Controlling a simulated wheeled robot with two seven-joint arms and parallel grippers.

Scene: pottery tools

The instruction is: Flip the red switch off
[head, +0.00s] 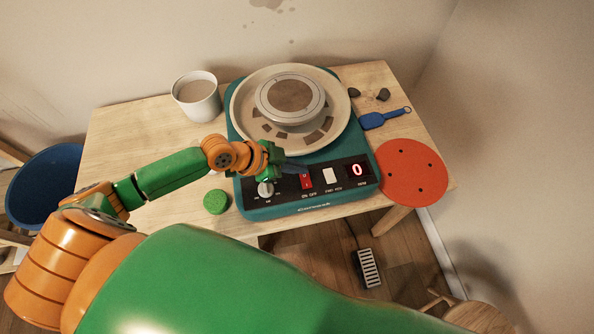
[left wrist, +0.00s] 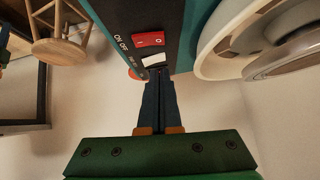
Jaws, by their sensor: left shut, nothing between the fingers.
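The red switch (head: 306,181) is a rocker on the black front panel of a teal pottery wheel (head: 238,122), above the "ON OFF" label. My left gripper (head: 301,167) is shut and empty, with its dark blue fingers just above the switch in the head view; I cannot tell whether they touch the panel. In the left wrist view, the red switch (left wrist: 149,39) shows beyond the closed fingertips (left wrist: 160,72), with a white button (left wrist: 153,60) between them in the picture. The display (head: 357,170) reads a red 0. My right gripper is not in view.
A knob (head: 265,188) sits left of the switch. A white cup (head: 197,96), a green round sponge-like thing (head: 216,202), a red disc (head: 411,172) and a blue tool (head: 384,118) lie around the wheel on the wooden table (head: 130,135). A pedal (head: 368,268) is on the floor.

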